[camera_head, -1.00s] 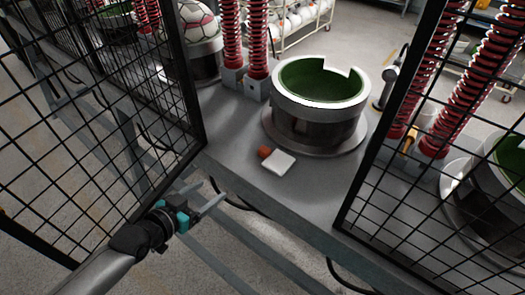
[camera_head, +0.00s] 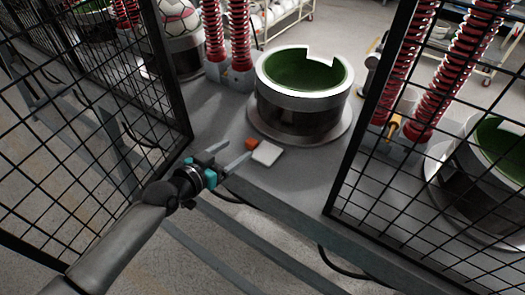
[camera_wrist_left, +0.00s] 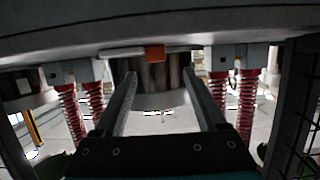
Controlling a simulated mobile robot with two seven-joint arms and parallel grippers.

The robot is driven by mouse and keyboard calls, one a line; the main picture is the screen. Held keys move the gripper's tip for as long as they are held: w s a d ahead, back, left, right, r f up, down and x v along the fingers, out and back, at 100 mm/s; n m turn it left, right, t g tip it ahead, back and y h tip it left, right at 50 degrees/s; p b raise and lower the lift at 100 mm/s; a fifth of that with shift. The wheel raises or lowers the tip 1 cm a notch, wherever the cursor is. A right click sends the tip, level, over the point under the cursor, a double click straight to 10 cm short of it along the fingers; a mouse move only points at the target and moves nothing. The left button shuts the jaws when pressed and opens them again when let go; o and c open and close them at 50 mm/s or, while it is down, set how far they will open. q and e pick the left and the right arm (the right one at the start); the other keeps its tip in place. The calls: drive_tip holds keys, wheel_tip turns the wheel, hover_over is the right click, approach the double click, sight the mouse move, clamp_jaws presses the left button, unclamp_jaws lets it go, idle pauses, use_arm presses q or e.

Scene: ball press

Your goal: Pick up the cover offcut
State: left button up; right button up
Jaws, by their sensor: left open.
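A thin white flat piece (camera_head: 267,153) lies on the grey press table, near its front edge. A small orange-red block (camera_head: 251,143) lies against or right beside its left corner. I cannot tell for sure which of them is the cover offcut. In the left wrist view the orange block (camera_wrist_left: 155,54) shows just beyond the fingers, with part of the white piece (camera_wrist_left: 120,52) beside it. My left gripper (camera_head: 239,148) is open and empty, its fingertips just left of the two pieces. The left wrist view shows its two spread fingers (camera_wrist_left: 160,72). My right gripper is not in view.
A round press mould (camera_head: 303,105) with a green inside stands behind the pieces. Black mesh guards (camera_head: 95,105) flank the opening on the left and right (camera_head: 420,150). Red springs (camera_head: 240,35) rise at the back. The table front is otherwise clear.

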sight(251, 142)
use_arm(q)
drive_tip(key=shift+d+b+x, duration=0.25)
drive_tip(key=shift+b+x, duration=0.05)
drive_tip(key=shift+x, duration=2.4)
drive_tip(key=shift+s, duration=0.2)
clamp_jaws()
